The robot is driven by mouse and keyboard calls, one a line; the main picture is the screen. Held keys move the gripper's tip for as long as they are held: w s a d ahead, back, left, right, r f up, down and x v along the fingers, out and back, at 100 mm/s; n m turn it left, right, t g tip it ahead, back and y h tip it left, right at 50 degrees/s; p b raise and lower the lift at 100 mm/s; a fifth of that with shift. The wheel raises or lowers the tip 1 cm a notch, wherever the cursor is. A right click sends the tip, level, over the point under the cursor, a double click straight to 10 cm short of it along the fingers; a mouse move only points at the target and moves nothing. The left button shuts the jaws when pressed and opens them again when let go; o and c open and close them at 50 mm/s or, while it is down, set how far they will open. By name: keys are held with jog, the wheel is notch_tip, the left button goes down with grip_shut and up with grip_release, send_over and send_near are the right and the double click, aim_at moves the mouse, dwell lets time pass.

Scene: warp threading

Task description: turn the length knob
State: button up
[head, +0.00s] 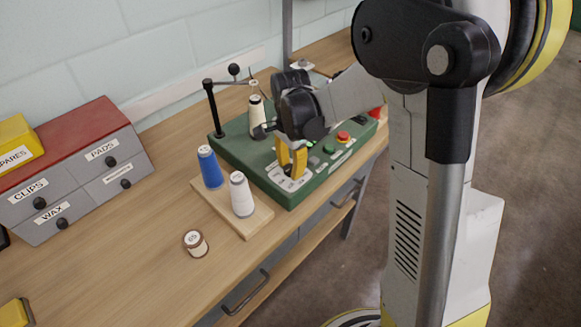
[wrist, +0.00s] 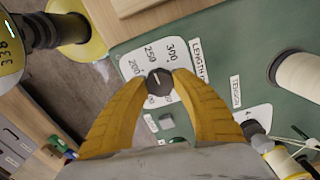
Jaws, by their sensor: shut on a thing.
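The length knob (wrist: 159,82) is a small dark knob on a white dial plate (wrist: 140,66) marked 200, 250 and 300, beside the word LENGTH. A pale mark shows on its top, but I cannot read its exact setting. My gripper (wrist: 161,84) has its two yellow fingers on either side of the knob, shut on it. In the head view my gripper (head: 291,160) points down at the front of the green machine base (head: 240,170). There the fingers hide most of the knob.
A wooden board (head: 248,222) with a blue spool (head: 209,168) and a white spool (head: 241,195) stands left of the machine. A small brown-and-white spool (head: 196,244) sits on the bench. A red button (head: 343,137) and a TENSION dial (wrist: 252,115) are nearby.

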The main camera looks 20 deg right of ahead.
jog(key=n, duration=0.4)
jog(key=shift+n, duration=0.3)
jog(key=n, duration=0.5)
jog(key=shift+n, duration=0.3)
jog(key=n, duration=1.3)
jog(key=shift+n, duration=0.3)
jog(key=n, duration=0.3)
jog(key=shift+a+n, duration=0.1)
jog(key=shift+n, duration=0.2)
jog(key=n, duration=0.4)
jog(key=shift+n, duration=2.1)
